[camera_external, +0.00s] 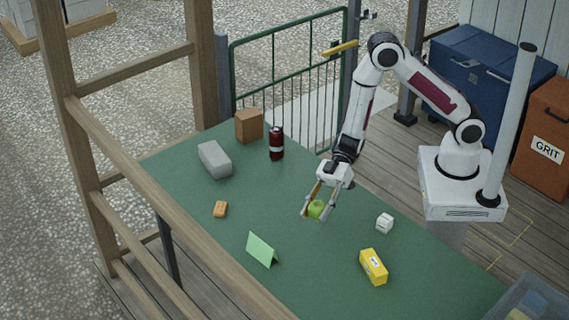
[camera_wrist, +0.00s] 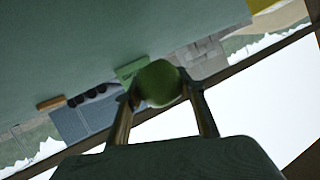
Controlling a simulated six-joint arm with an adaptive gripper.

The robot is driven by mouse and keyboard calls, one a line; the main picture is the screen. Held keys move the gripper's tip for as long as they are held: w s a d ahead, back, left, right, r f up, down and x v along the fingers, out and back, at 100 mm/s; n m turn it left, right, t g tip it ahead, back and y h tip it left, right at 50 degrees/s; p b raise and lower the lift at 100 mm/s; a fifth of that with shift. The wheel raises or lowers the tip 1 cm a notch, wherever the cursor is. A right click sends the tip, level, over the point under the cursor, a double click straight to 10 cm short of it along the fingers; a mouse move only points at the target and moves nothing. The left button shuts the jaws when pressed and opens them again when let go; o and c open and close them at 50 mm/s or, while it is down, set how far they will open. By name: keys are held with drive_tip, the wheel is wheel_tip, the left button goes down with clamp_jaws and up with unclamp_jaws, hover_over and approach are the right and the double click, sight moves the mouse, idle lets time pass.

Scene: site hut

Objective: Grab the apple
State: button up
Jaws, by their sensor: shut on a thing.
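The green apple (camera_external: 316,209) is between the fingers of my gripper (camera_external: 318,206) over the middle of the green table (camera_external: 330,265). In the wrist view the apple (camera_wrist: 160,83) sits between the two fingertips (camera_wrist: 158,98), with a finger against each side. My gripper is shut on it. I cannot tell for sure whether the apple touches the table or is held just above it.
A white cube (camera_external: 384,223) and a yellow box (camera_external: 373,267) lie to the right. A green folded card (camera_external: 262,250) and an orange block (camera_external: 220,209) lie to the left. Behind are a grey block (camera_external: 214,159), a brown box (camera_external: 249,125) and a dark red bottle (camera_external: 276,143).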

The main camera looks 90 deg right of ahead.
sight(316, 205)
drive_tip(key=shift+r, duration=2.6)
drive_tip(key=shift+w, duration=0.1)
